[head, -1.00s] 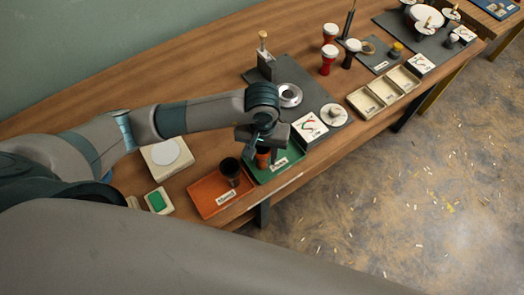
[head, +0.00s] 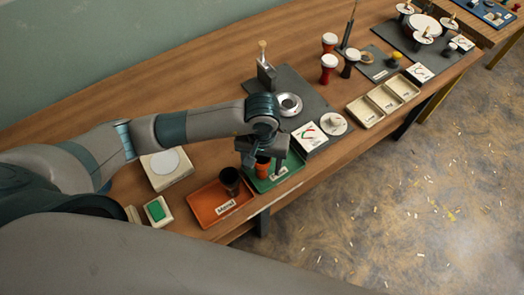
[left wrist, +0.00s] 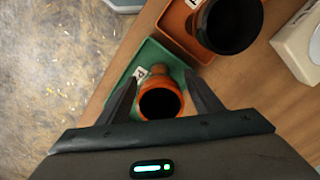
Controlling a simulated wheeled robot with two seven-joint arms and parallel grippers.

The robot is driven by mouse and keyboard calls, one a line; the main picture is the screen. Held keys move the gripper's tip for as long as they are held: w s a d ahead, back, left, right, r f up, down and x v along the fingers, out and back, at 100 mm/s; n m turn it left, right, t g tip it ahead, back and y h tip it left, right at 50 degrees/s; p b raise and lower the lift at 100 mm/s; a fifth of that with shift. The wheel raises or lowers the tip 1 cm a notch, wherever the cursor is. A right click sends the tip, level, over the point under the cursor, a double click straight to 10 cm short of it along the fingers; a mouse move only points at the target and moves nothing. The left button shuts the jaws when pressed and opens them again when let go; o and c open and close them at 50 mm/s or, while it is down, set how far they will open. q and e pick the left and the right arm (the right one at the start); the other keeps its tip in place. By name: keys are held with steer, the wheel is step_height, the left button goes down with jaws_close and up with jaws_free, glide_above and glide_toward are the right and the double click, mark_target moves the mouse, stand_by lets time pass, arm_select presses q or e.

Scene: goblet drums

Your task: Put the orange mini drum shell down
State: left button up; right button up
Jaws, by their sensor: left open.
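The orange mini drum shell (left wrist: 159,103) stands in the green tray (left wrist: 150,52). In the head view the shell (head: 262,168) shows partly under my left gripper, in the green tray (head: 286,172). My left gripper (left wrist: 164,92) is open, with one finger on each side of the shell and gaps visible between them in the left wrist view. In the head view the left gripper (head: 264,160) hides part of the shell. My right gripper is not in view.
An orange tray (head: 207,203) with a dark drum shell (head: 230,180) stands beside the green tray. A white scale-like block (head: 167,167) and a green-button box (head: 157,210) are to the left. A dark mat with a vise and metal ring lies behind.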

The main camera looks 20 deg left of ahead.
arm_select(q)
steer(key=shift+r+b, duration=0.4)
steer(key=shift+r, duration=0.2)
step_height(320, 180, up, 9)
steer(key=b, duration=0.3)
steer(key=shift+r, duration=1)
